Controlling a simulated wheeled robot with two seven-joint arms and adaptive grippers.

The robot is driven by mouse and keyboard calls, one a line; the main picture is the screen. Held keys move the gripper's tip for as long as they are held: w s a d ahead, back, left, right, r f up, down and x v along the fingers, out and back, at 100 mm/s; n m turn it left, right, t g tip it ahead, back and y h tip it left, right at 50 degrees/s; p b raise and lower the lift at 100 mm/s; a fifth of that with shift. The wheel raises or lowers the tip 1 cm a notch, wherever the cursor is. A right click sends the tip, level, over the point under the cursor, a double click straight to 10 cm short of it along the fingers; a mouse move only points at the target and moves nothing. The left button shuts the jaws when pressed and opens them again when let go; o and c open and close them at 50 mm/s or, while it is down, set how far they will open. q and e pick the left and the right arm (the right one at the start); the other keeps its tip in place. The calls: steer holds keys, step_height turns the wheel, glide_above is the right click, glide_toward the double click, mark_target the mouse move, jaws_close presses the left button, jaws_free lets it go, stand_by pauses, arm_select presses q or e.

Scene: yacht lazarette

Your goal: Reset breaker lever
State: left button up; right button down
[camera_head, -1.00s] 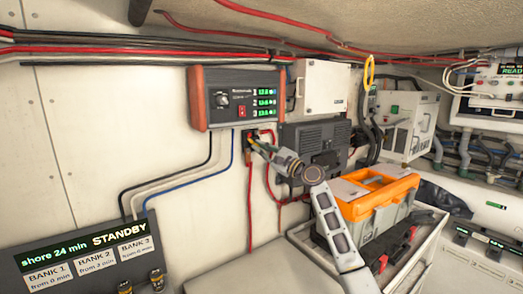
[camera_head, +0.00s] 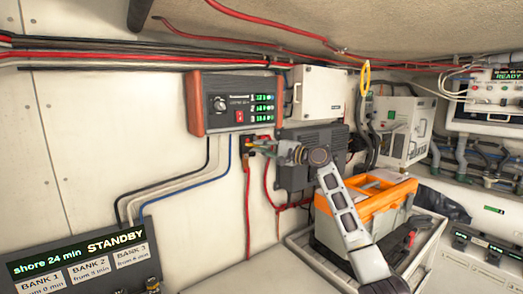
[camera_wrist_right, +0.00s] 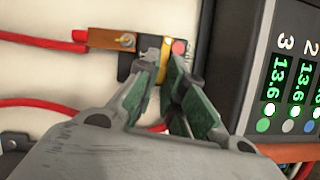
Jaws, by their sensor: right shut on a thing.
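The breaker (camera_head: 247,143) is a small dark block on the white wall, under the right part of the charger panel, with red cables at it. In the right wrist view, the breaker (camera_wrist_right: 126,66) shows a red button (camera_wrist_right: 179,47) and a yellow strip (camera_wrist_right: 165,74) between my fingers. My right gripper (camera_head: 256,148) reaches in from the right with its fingertips at the breaker. In the wrist view the right gripper (camera_wrist_right: 166,64) is closed on a small part there, likely the lever, mostly hidden by the fingers. My left gripper is out of view.
The charger panel (camera_head: 237,103) with green readouts hangs just above the breaker. A dark finned box (camera_head: 296,178) is right of it. An orange toolbox (camera_head: 379,203) stands below right. A STANDBY display (camera_head: 80,255) is at lower left. Red cables (camera_head: 247,210) hang under the breaker.

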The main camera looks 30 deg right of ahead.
steer(key=shift+r+n+g+p, duration=0.3)
steer(key=shift+r+n+g, duration=0.1)
steer(key=shift+n, duration=0.5)
steer(key=shift+f, duration=0.1)
steer(key=c, duration=1.5)
jaws_free()
steer(key=shift+s+d, duration=0.1)
steer(key=v, duration=1.1)
steer(key=shift+s+d, duration=0.15)
steer(key=shift+s, duration=0.25)
